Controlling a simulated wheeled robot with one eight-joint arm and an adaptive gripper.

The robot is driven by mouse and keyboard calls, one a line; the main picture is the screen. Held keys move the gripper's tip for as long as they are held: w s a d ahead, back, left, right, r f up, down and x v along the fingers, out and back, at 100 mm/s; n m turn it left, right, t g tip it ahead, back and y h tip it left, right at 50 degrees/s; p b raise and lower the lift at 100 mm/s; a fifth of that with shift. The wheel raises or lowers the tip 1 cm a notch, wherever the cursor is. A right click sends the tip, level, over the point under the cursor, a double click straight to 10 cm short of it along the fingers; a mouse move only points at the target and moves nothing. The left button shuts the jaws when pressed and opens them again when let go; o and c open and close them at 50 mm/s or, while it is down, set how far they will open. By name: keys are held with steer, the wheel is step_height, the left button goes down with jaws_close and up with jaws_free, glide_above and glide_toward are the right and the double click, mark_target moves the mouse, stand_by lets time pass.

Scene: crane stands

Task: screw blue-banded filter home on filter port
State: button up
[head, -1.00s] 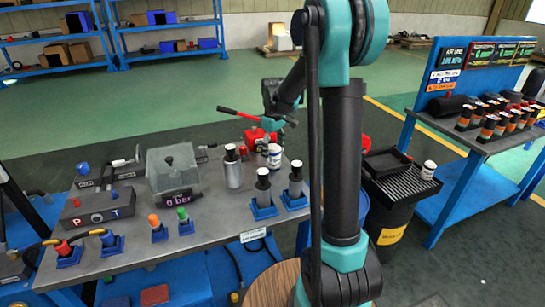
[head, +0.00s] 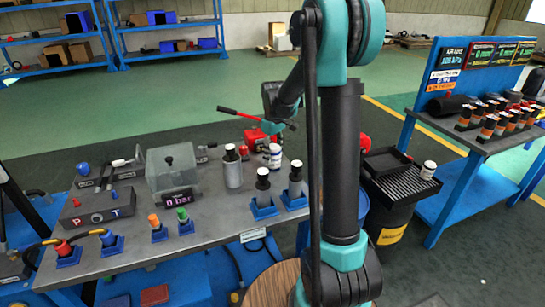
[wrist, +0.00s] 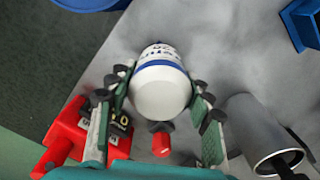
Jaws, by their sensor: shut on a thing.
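The blue-banded filter is a white canister with a blue band and blue lettering. It shows in the wrist view (wrist: 161,88) between my fingers, and in the head view (head: 274,157) at the back right of the grey bench. My gripper (wrist: 162,95) is shut on it, with a dark-padded green finger at each side. In the head view my arm hides most of the gripper. The filter's plain white end faces the wrist camera. I cannot make out the filter port, or whether the filter touches anything beneath it.
A red unit (head: 254,137) and a silver cylinder (head: 233,172) stand close to the filter. A red knob (wrist: 161,144) shows near it. Another white canister (head: 428,170) stands on the black drain tray (head: 388,163).

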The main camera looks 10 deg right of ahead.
mark_target(273, 147)
steer(key=shift+r, duration=1.95)
